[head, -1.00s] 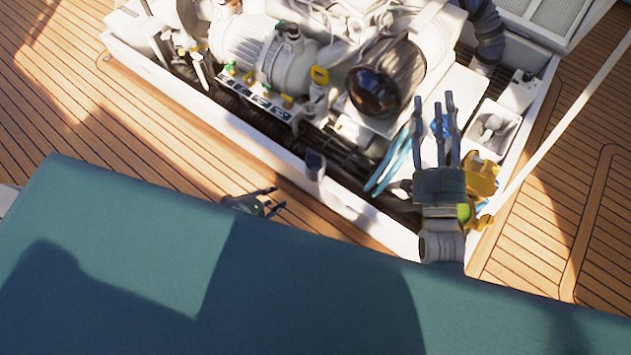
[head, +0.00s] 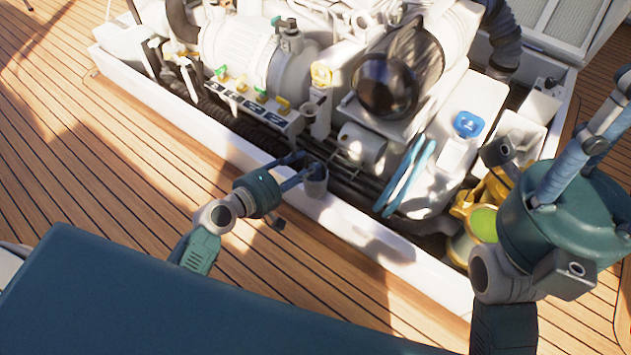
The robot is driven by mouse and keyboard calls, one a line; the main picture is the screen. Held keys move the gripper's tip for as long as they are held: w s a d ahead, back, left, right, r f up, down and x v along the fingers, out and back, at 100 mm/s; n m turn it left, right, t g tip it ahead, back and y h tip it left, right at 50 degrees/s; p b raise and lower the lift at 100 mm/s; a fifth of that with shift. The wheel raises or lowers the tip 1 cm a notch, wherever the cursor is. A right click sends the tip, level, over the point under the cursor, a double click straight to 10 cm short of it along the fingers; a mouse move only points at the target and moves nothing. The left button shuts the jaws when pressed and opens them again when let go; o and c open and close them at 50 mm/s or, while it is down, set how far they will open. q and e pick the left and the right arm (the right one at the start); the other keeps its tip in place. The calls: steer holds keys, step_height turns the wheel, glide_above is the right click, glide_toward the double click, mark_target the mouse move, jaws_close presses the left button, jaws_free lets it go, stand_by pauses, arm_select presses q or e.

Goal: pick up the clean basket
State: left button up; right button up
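A small grey cup-shaped piece, which looks like the clean basket (head: 316,181), stands upright on the near white edge of the hatch. My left gripper (head: 294,170) reaches in from the left at the basket's left side. Its fingers are spread and their tips are at or very near the basket's wall; I cannot tell if they touch. My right gripper (head: 590,135) is large at the right edge of the view, over the hatch's right corner. Its fingers run partly out of view, so its opening is unclear.
A yellow-gold part with a green top (head: 482,222) sits beside my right gripper. Wooden deck (head: 130,160) lies free at the left.

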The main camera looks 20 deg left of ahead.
mark_target(315, 159)
arm_select(q)
steer(key=b+x, duration=0.2)
steer(key=x, duration=0.3)
steer(key=shift+w+d+f+b, duration=0.1)
steer(key=shift+w+b, duration=0.3)
steer(key=shift+c, duration=0.3)
